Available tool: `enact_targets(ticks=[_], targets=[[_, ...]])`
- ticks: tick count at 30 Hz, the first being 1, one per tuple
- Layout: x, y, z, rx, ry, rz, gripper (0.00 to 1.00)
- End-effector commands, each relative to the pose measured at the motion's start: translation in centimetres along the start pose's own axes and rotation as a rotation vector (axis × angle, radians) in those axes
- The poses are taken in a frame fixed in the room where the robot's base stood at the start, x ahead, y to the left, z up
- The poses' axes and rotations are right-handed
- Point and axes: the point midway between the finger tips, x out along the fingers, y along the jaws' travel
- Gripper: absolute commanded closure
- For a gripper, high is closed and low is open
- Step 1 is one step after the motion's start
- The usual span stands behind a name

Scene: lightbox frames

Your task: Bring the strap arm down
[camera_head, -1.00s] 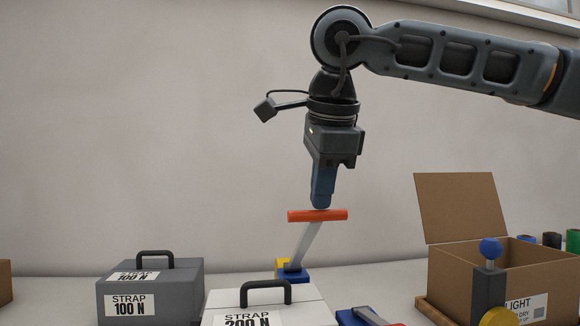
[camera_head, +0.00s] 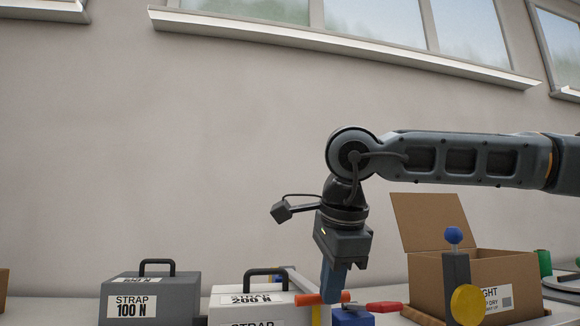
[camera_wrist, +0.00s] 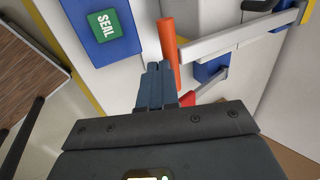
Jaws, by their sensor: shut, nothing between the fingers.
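The strap arm is a pale grey bar (camera_wrist: 236,40) ending in an orange handle (camera_wrist: 170,50). In the head view, the orange handle (camera_head: 308,299) is low, level with the front boxes, and the bar behind it is mostly hidden.
A red-handled lever (camera_head: 384,307) on a blue block (camera_head: 352,317) is close on the right. Grey (camera_head: 150,300) and white (camera_head: 225,305) strap boxes stand left. An open cardboard box (camera_head: 420,282) and a blue-knobbed post (camera_head: 456,272) stand right. A SEAL panel (camera_wrist: 85,25) shows in the wrist view.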

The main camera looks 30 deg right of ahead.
Motion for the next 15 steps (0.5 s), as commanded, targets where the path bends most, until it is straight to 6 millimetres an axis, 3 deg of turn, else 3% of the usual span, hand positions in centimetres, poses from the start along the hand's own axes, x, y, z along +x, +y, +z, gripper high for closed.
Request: enact_targets(ticks=[15], targets=[[0.92, 0.5, -0.06, 0.0, 0.002, 0.011, 1.0]])
